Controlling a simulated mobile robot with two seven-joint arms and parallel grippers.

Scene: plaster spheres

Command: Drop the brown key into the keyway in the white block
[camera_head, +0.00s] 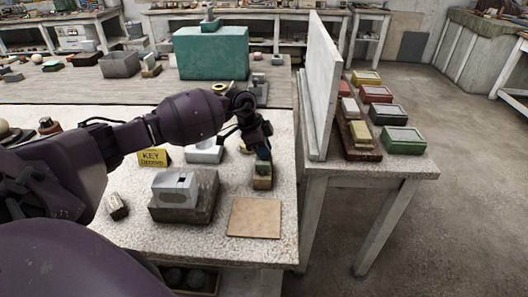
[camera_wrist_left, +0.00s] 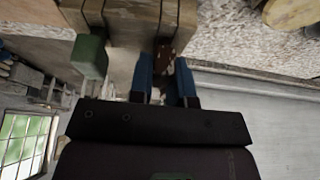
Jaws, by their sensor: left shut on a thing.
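The white block (camera_head: 175,188) with a dark slot in its top sits on a grey stone base (camera_head: 205,205) near the front of the table. My left gripper (camera_head: 262,166) is to the right of it, pointing down at a small wooden holder (camera_head: 262,183). In the left wrist view, the blue fingers of my left gripper (camera_wrist_left: 164,80) are shut on the brown key (camera_wrist_left: 163,53), which is partly hidden between them, close against the wooden holder (camera_wrist_left: 130,25). I cannot tell whether the key is still seated in the holder. A green piece (camera_wrist_left: 91,56) is beside the fingers.
A yellow key sign (camera_head: 153,157) and another pale block (camera_head: 203,153) stand behind the white block. A tan square plate (camera_head: 255,218) lies in front of the holder. An upright white panel (camera_head: 320,90) borders the table's right side. A small piece (camera_head: 116,207) lies at left.

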